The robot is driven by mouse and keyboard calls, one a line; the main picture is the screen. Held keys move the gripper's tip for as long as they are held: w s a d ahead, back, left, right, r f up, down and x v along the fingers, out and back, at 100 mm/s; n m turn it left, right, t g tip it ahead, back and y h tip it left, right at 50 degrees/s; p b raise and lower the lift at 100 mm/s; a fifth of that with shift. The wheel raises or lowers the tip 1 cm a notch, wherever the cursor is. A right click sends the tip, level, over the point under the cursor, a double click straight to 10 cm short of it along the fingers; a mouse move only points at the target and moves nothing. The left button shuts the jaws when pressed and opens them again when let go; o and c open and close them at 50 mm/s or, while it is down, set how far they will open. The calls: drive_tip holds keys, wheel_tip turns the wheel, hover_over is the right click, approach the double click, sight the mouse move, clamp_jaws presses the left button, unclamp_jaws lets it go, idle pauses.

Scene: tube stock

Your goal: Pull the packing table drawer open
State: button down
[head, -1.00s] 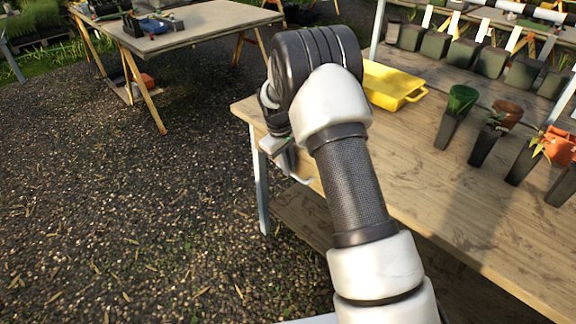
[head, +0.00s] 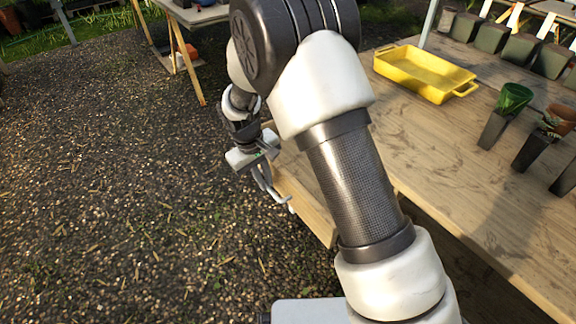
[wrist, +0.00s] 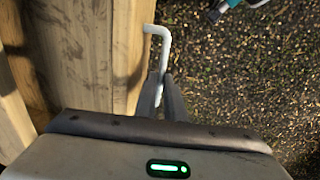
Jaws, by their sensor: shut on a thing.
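The packing table (head: 470,200) has a pale wooden top and stands on the right in the head view. Its drawer (head: 308,205) juts out from under the front edge, standing open, partly behind my arm. In the wrist view the drawer's wood (wrist: 95,50) lies left of the handle. The handle is a pale bent bar (wrist: 158,32), and it also shows in the head view (head: 281,196). My gripper (head: 266,180) is shut on the handle; the fingers (wrist: 166,88) close around it in the wrist view. How far inside the drawer reaches is hidden.
Another table (head: 195,14) is at the back. The gravel (head: 120,190) left of the drawer is clear. A teal object (wrist: 235,8) shows at the wrist view's top.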

drive_tip(key=shift+s+a, duration=0.5)
drive_tip(key=shift+a, duration=0.25)
drive_tip(key=shift+s+a, duration=0.5)
drive_tip(key=shift+a, duration=0.3)
drive_tip(key=shift+s+a, duration=0.5)
drive_tip(key=shift+a, duration=0.25)
drive_tip(key=c, duration=1.8)
unclamp_jaws()
drive_tip(key=shift+c, duration=0.2)
wheel_tip(320, 180, up, 17)
drive_tip(key=s+a+p, duration=0.1)
drive_tip(key=a+p, duration=0.1)
drive_tip(key=p, duration=0.2)
drive_tip(key=shift+s+a, duration=0.3)
drive_tip(key=shift+s, duration=0.1)
